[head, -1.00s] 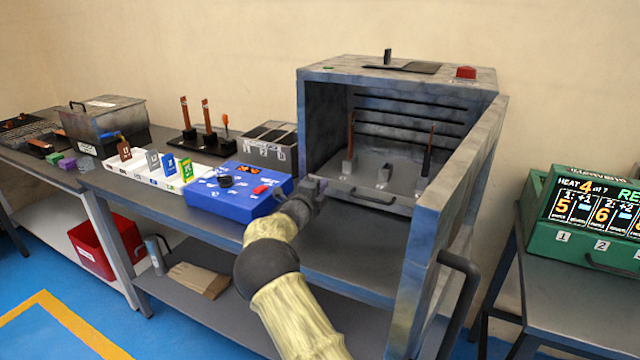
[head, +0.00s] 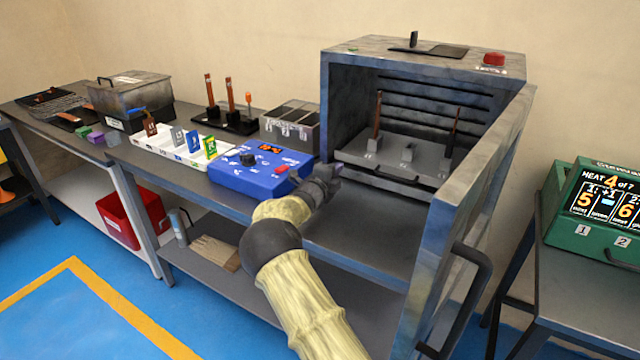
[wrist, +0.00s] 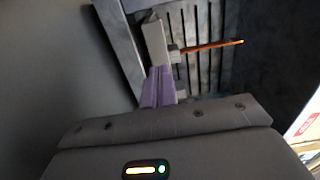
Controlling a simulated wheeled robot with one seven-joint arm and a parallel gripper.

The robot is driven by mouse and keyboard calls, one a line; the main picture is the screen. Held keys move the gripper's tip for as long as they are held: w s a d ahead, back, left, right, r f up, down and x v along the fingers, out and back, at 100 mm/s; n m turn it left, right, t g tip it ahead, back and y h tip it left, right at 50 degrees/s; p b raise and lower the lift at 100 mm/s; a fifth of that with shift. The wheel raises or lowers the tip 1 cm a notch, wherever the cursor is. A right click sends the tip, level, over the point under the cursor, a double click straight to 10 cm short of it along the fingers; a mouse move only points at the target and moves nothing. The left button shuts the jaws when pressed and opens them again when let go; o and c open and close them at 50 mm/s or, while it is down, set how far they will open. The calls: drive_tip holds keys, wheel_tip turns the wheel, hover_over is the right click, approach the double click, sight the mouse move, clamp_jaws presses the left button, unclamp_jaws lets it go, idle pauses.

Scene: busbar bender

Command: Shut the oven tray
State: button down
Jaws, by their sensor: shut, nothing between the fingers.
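The oven (head: 345,110) is a grey metal box on the bench, its front open. The oven tray (head: 350,158) is a grey plate with a front lip and dark handle (head: 385,174), sitting low in the opening. Small blocks stand on it, two with upright bars (head: 377,115). My gripper (head: 332,172) is at the tray's left front corner. Its purple fingertips (wrist: 158,85) are shut and empty, close to the tray edge in the wrist view (wrist: 118,45); contact cannot be told. A copper bar (wrist: 212,47) shows beyond them.
The oven door (head: 475,190) hangs open on the right with a dark handle (head: 465,290). A blue control box (head: 262,170) stands left of my gripper. The bench surface (head: 370,235) before the oven is clear. A green display box (head: 590,220) is at the right.

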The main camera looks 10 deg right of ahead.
drive_tip(key=v, duration=0.9)
drive_tip(key=shift+s+a, duration=0.2)
drive_tip(key=shift+s, duration=0.15)
drive_tip(key=shift+w, duration=0.15)
